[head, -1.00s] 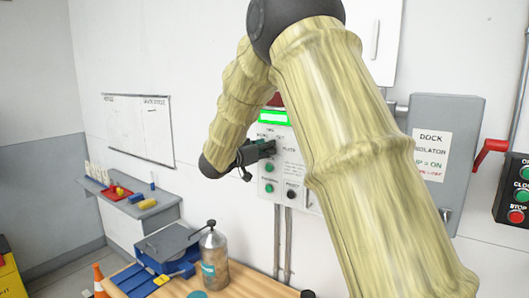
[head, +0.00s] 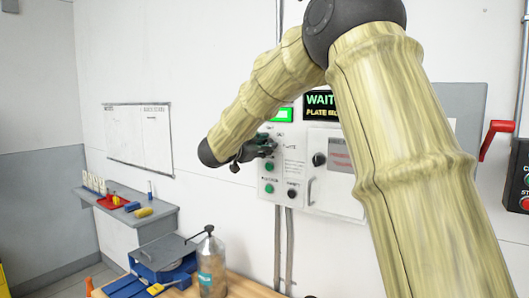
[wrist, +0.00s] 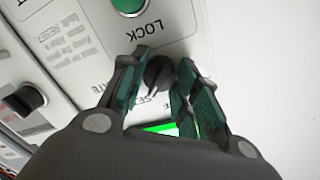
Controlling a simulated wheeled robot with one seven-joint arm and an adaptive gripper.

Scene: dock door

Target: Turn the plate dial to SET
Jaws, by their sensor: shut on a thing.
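The plate dial (wrist: 158,73) is a small black knob on the light control panel (wrist: 75,35), seen in the wrist view. My gripper (wrist: 161,62) has a green-padded finger on each side of it and is shut on it. Small lettering sits beside the dial; I cannot read the dial's setting with certainty. In the head view my gripper (head: 268,148) is at the upper left of the control panel (head: 294,166) and hides most of the dial.
A green-lit screen (head: 282,115) and a dark display (head: 322,104) reading "WAIT" are above. Green buttons (head: 269,167) and black knobs (head: 319,159) are close by.

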